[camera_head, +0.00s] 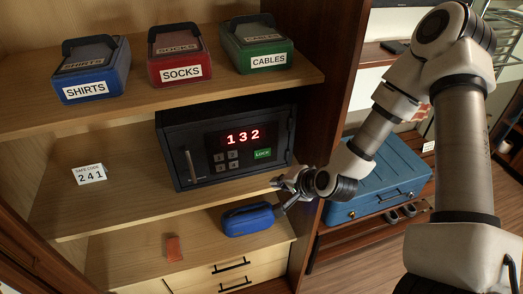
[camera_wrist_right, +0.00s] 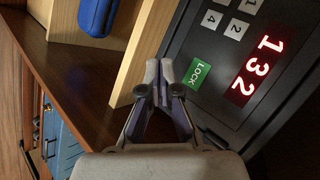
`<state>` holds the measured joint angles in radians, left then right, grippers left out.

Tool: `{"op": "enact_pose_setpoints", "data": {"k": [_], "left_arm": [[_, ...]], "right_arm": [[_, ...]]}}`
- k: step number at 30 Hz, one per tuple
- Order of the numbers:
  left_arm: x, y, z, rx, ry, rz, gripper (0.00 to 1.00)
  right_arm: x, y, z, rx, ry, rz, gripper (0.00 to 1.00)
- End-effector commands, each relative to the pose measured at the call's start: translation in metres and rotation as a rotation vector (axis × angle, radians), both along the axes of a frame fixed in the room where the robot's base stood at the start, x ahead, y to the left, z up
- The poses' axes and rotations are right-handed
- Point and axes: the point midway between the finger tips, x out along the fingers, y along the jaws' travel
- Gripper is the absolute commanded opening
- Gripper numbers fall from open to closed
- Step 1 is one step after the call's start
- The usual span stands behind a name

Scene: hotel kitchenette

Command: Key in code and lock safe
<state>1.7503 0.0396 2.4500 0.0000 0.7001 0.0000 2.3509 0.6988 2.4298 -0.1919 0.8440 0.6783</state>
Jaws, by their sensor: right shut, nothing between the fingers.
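The dark safe (camera_head: 180,130) stands on the middle shelf with its door closed. Its red display (camera_head: 242,137) reads 132, also legible in the wrist view (camera_wrist_right: 257,67). Several grey number keys (camera_head: 227,160) sit below the display, beside a green LOCK button (camera_head: 262,154). A white card (camera_head: 89,174) on the shelf left of the safe reads "SAFE CODE 241". My right gripper (camera_head: 280,182) is shut and empty near the safe's lower right corner. In the wrist view its fingertips (camera_wrist_right: 159,72) appear just beside the LOCK button (camera_wrist_right: 197,74); contact cannot be told. My left gripper is out of view.
Labelled bins for shirts (camera_head: 91,78), socks (camera_head: 179,66) and cables (camera_head: 263,53) stand on the upper shelf. A blue case (camera_head: 248,219) and a small reddish object (camera_head: 173,247) lie below. A blue chest (camera_head: 385,170) stands right of the upright cabinet panel (camera_head: 330,70).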

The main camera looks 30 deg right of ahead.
Motion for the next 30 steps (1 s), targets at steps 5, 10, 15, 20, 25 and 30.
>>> {"op": "enact_pose_setpoints", "data": {"k": [5,10,15,20,25,30], "left_arm": [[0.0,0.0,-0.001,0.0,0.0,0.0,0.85],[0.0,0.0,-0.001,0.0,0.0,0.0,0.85],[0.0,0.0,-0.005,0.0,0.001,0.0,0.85],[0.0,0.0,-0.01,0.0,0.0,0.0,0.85],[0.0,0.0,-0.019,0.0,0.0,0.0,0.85],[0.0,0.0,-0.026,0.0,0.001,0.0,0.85]], "right_arm": [[0.0,0.0,-0.001,-0.001,0.001,0.0,0.0],[0.003,-0.001,-0.001,-0.003,0.001,0.002,0.0],[0.019,-0.004,-0.002,-0.005,-0.001,0.002,0.0],[0.042,-0.01,-0.002,-0.005,-0.001,0.002,0.0],[0.066,-0.016,-0.005,-0.004,-0.001,0.003,0.0],[0.081,-0.019,-0.003,-0.004,0.001,0.002,0.0]]}}
